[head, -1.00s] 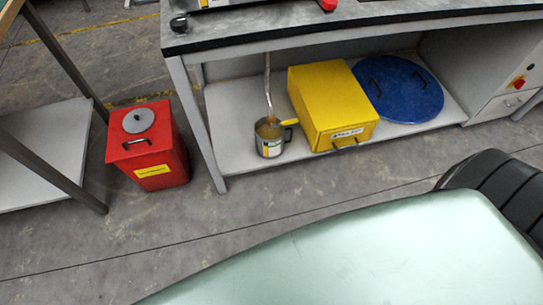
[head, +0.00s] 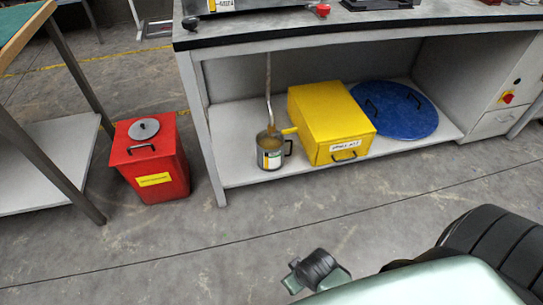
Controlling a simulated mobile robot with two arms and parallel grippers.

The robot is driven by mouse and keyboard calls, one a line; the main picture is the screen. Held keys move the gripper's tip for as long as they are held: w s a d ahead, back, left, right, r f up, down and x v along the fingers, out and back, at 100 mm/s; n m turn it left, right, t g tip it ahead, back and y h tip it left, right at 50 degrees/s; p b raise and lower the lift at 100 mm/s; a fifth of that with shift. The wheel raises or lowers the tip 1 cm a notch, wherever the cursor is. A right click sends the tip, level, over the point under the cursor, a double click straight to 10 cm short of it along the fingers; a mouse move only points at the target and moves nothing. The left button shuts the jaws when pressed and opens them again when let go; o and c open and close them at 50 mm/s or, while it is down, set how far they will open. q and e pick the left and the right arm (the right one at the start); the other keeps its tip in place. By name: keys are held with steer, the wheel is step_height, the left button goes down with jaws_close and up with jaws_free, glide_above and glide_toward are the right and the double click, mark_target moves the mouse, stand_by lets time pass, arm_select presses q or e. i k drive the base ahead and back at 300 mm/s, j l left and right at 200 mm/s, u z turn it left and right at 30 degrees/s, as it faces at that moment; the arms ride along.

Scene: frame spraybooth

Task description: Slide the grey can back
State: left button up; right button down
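The grey can (head: 270,152) stands upright on the low white shelf under the workbench, near the shelf's front left. It has a black handle on its right and a pale label with yellow and green. A thin pipe (head: 268,85) comes down to its open top, and brownish content shows inside. The yellow box (head: 330,115) is just right of the can, and a short yellow piece juts from it towards the can's rim.
A blue round lid (head: 395,110) lies on the shelf to the right of the box. A red bin (head: 151,165) stands on the floor left of the bench leg (head: 199,130). The shelf (head: 235,120) is clear behind and left of the can. The floor in front is open.

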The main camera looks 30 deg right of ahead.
mark_target(270, 153)
steer(key=i+z, duration=0.15)
steer(key=z, duration=0.85)
steer(key=i+j+z, duration=0.45)
steer(key=j, duration=0.15)
steer(key=i+j+z, duration=0.1)
steer(key=j+z, duration=0.15)
steer(key=i+j+z, duration=0.2)
steer(key=j, duration=0.3)
steer(key=i+j, duration=0.1)
steer(key=j, duration=0.35)
steer(key=i+j, duration=0.1)
steer(key=j, duration=0.35)
steer(key=z, duration=0.05)
